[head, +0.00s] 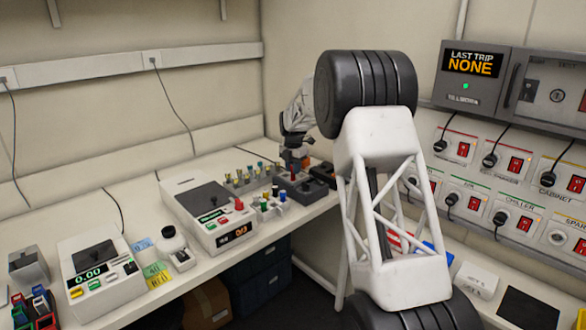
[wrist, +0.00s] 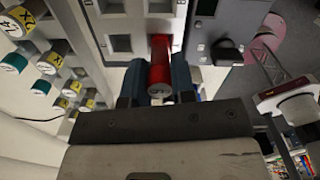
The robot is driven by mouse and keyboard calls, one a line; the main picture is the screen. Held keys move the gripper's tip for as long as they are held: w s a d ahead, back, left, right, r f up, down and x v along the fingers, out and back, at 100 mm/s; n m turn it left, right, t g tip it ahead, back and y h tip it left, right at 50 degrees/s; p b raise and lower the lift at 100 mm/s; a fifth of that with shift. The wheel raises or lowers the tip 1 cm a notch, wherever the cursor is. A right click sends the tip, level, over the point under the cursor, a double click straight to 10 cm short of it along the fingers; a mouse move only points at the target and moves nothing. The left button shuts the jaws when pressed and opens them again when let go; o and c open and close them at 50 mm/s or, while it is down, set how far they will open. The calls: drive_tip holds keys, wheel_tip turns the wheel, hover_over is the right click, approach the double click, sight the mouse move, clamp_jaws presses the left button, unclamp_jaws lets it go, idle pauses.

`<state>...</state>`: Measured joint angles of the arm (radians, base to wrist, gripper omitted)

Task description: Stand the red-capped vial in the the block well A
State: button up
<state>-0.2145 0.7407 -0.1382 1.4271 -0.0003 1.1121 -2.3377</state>
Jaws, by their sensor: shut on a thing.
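My gripper (wrist: 160,82) is shut on the red-capped vial (wrist: 161,66), with one dark blue finger on each side of its red part. The wrist view looks along the vial toward a grey block (wrist: 103,15) with square openings. The vial's far end overlaps the block's face there. I cannot tell whether it is inside a well or just above one. In the head view my gripper (head: 294,156) is low over dark block-shaped equipment (head: 305,188) at the bench's far right end. Well letters are not readable.
Several teal-capped vials (wrist: 47,64) with yellow labels stand left of the block in the wrist view. A dark knob (wrist: 225,51) is at right. In the head view, a white instrument (head: 190,205) and several small coloured-capped vials (head: 266,205) are near the gripper.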

drive_tip(key=shift+f, duration=1.05)
idle(0.5)
drive_tip(key=o, duration=0.9)
drive_tip(key=shift+r, duration=0.15)
drive_tip(key=shift+r, duration=3.35)
